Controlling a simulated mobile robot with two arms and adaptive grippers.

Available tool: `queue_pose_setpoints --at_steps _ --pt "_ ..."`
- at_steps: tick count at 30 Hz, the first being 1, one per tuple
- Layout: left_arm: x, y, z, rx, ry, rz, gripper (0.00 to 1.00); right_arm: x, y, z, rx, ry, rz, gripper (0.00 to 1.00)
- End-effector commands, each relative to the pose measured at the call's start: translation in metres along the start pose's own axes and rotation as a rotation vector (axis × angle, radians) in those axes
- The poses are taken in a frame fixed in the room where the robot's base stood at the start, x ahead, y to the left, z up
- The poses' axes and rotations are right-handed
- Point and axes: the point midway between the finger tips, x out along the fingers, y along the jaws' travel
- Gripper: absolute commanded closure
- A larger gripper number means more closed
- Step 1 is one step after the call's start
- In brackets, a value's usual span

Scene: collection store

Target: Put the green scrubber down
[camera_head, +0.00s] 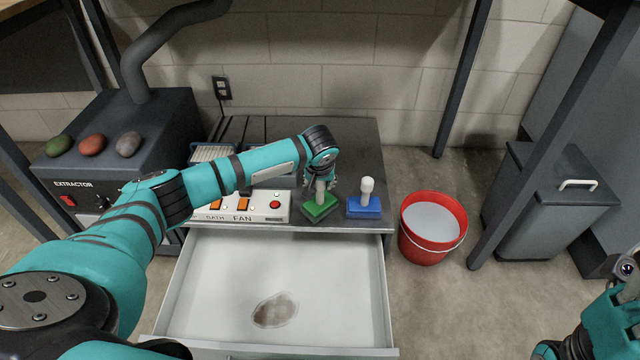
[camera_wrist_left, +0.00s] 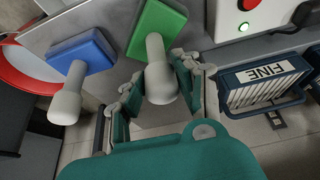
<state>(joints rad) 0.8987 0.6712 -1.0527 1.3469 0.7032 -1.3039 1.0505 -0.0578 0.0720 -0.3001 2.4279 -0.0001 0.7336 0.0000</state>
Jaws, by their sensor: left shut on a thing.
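The green scrubber (camera_head: 320,208) is a green block with a pale upright handle, at the front edge of the dark bench top. My left gripper (camera_head: 321,182) points down and is shut on its handle. In the left wrist view the green block (camera_wrist_left: 157,28) lies beyond the fingers, with the knobbed handle between the fingers of the left gripper (camera_wrist_left: 157,85). The block is at or very near the bench top; I cannot tell if it touches. Part of my right arm shows at the lower right; its fingers are not clear.
A blue scrubber (camera_head: 364,207) stands close to the right of the green one. The FAN switch panel (camera_head: 262,206) is to the left. An open drawer (camera_head: 352,290) with a brown stain lies below. A red bucket (camera_head: 425,249) stands on the floor, right.

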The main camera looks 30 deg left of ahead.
Motion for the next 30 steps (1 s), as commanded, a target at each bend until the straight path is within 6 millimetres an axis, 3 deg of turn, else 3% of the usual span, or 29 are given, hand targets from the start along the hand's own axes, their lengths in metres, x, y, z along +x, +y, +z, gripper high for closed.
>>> queue_pose_setpoints --at_steps 2,3,8,18,20,30 --pt "0.001 0.000 0.001 0.000 0.000 0.000 0.94 0.000 0.000 0.000 0.000 -0.003 0.002 0.66" --pt "0.002 0.000 0.001 0.000 0.000 -0.001 0.66 -0.001 0.000 0.000 0.001 -0.006 0.003 0.66" --pt "0.002 0.000 0.001 0.000 0.000 -0.001 0.45 -0.001 0.000 0.000 0.001 -0.006 0.003 0.66" --pt "-0.002 0.000 0.000 0.001 0.000 0.001 0.45 -0.002 0.000 0.001 0.001 -0.004 0.002 0.66" --pt "-0.010 0.000 -0.001 0.001 -0.001 0.001 0.45 0.005 0.000 0.000 0.001 -0.002 0.000 0.66" --pt "-0.082 0.001 -0.002 0.001 0.000 0.003 0.45 -0.014 0.001 -0.006 0.016 -0.127 0.050 0.66"
